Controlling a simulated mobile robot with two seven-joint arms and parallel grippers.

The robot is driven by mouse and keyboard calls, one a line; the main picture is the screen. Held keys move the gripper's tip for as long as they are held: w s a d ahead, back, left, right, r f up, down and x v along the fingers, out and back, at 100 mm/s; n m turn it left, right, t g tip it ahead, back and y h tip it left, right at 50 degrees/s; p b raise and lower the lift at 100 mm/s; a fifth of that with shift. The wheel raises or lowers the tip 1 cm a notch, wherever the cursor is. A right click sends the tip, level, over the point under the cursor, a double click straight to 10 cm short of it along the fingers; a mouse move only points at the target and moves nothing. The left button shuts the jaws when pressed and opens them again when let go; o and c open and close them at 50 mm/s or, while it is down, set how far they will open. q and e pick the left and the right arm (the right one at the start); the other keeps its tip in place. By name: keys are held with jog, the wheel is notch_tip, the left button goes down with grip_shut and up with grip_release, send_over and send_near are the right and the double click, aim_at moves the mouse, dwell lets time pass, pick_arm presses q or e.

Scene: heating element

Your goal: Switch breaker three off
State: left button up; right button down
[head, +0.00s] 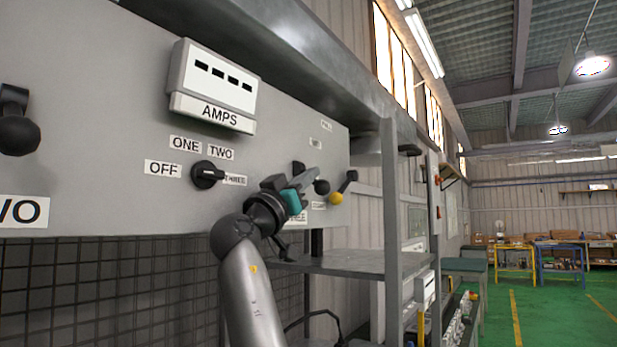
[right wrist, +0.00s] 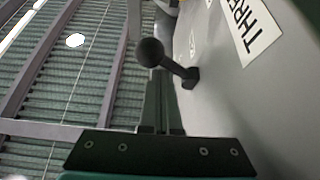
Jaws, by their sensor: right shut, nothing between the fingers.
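The breaker lever (right wrist: 170,64), a black rod with a round black ball, sticks out of the grey panel in the right wrist view. A label reading THREE (right wrist: 245,25), cut off by the frame edge, is on the panel near its base. My right gripper (right wrist: 160,78) is shut and empty, its fingertips close to the lever; I cannot tell whether they touch. In the head view my right gripper (head: 313,174) is in front of the panel, beside a black ball (head: 322,187), and its arm partly hides a label below. My left gripper is not in view.
A rotary selector (head: 207,175) with OFF, ONE, TWO and THREE labels and an AMPS meter (head: 214,84) are left of the gripper. A lever with a yellow ball (head: 336,198) is close on the right. A grey shelf (head: 345,263) lies below, with a post (head: 391,220) beside it.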

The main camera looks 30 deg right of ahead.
jog(key=shift+w+f, duration=0.1)
jog(key=shift+f, duration=0.1)
jog(key=b+v, duration=0.3)
jog(key=v, duration=0.9)
jog(key=shift+r, duration=0.25)
